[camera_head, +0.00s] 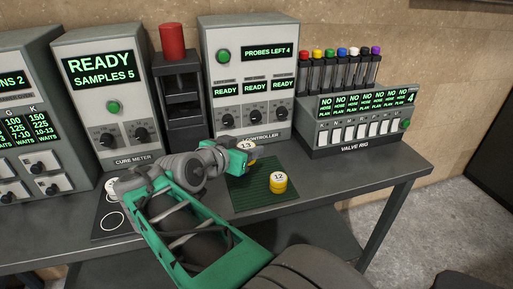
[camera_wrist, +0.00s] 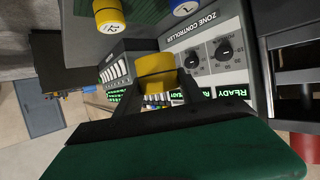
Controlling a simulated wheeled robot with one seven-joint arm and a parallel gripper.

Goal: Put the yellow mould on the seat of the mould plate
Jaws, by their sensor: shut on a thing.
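My gripper (camera_head: 247,160) is over the back left of the green mat. In the wrist view my gripper (camera_wrist: 160,94) is shut on a yellow mould (camera_wrist: 153,70), seen from its side between the fingers. In the head view only a sliver of that mould (camera_head: 253,160) shows. A white top marked 13 (camera_head: 245,146) shows at the gripper; I cannot tell which piece it belongs to. A dark plate with white rings (camera_head: 111,221), seemingly the mould plate, lies left of my arm, partly covered by it.
Another yellow mould, marked 12 (camera_head: 278,184), stands on the green mat (camera_head: 262,199); a blue piece (camera_wrist: 186,8) shows near it in the wrist view. The cure meter (camera_head: 128,160), a dark press (camera_head: 186,133), the zone controller (camera_head: 262,138) and the valve rig (camera_head: 355,148) line the back.

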